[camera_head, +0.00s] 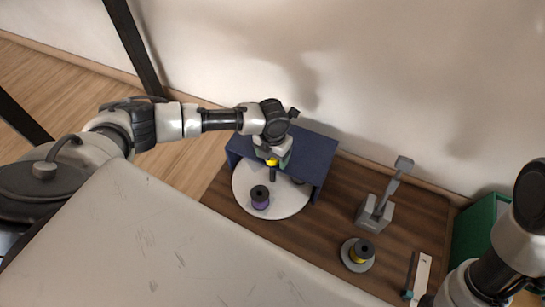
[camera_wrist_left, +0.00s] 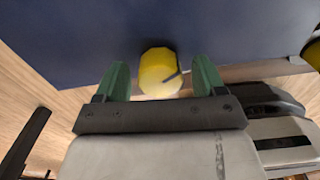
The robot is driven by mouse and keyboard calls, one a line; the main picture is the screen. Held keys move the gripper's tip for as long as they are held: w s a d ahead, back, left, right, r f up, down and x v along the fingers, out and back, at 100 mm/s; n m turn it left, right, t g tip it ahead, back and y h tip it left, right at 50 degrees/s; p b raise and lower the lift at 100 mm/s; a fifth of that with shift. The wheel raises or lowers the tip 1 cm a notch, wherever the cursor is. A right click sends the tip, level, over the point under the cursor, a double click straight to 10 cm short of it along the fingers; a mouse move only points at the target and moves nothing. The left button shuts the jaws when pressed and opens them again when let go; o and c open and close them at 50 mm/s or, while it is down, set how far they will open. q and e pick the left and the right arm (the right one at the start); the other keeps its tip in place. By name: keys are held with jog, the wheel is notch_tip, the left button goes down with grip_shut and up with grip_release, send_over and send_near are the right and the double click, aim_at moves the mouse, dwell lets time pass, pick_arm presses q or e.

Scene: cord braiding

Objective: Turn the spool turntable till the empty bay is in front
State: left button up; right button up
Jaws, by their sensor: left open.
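The white round turntable (camera_head: 289,206) sits partly under a dark blue housing (camera_head: 318,146) in the head view. A small yellow piece (camera_head: 272,162) shows by a short dark post (camera_head: 272,175) near the middle. My left gripper (camera_head: 271,158) is over the back of the turntable. In the left wrist view its green fingers stand open on either side of a rounded yellow piece (camera_wrist_left: 157,70), with gaps visible. The housing hides the turntable's back bays. My right gripper is out of the frame.
A green box (camera_head: 474,232) and a white strip (camera_head: 422,276) are farther right.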

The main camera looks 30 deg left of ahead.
pick_arm(q)
jog(key=c, duration=1.3)
